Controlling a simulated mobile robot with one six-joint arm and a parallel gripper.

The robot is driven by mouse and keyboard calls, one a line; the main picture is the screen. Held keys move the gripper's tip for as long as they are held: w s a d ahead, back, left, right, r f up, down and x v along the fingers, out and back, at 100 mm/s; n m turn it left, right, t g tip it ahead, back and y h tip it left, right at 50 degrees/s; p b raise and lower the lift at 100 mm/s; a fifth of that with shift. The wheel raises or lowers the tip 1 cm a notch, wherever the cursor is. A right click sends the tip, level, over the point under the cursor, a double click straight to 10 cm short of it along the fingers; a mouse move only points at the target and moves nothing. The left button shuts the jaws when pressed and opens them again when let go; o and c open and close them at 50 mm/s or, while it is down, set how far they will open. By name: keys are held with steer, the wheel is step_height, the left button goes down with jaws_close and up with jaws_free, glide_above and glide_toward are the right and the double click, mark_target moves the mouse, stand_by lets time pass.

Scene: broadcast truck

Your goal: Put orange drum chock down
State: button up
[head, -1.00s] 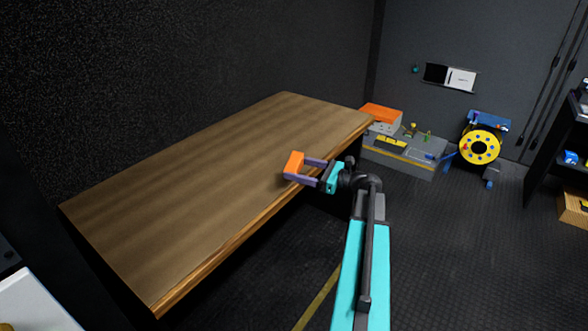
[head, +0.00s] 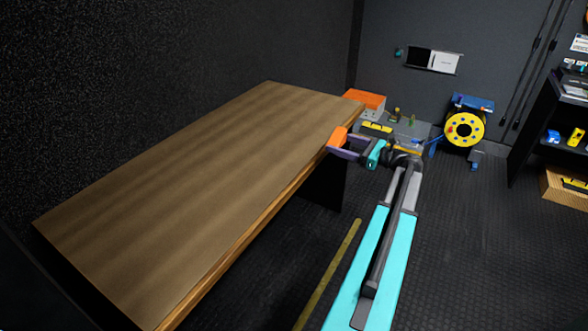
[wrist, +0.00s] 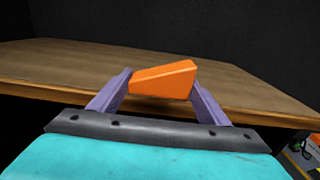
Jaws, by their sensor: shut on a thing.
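The orange drum chock (head: 338,138) is a small wedge-shaped block. My gripper (head: 341,146) is shut on it with its purple fingers. In the head view they are at the right front edge of the bare wooden table (head: 200,190). In the wrist view the chock (wrist: 163,80) sits between the two fingertips (wrist: 160,84), its taller end to the right. The table top (wrist: 70,60) shows behind and beneath it. I cannot tell whether the chock touches the table.
A grey case (head: 400,130) with small items and an orange-topped box (head: 364,100) stand beyond the table's far end. A yellow cable reel (head: 463,129) stands at the back right. A dark shelf (head: 550,110) is at the right. The table top is clear.

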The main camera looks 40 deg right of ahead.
steer(key=p, duration=0.1)
glide_above(299, 171)
steer(key=shift+f, duration=0.75)
steer(key=shift+f, duration=0.15)
steer(key=shift+f, duration=1.6)
steer(key=shift+f, duration=0.15)
steer(key=o, duration=1.2)
steer(key=shift+c, duration=0.2)
steer(key=v, duration=1.2)
steer(key=shift+b, duration=0.35)
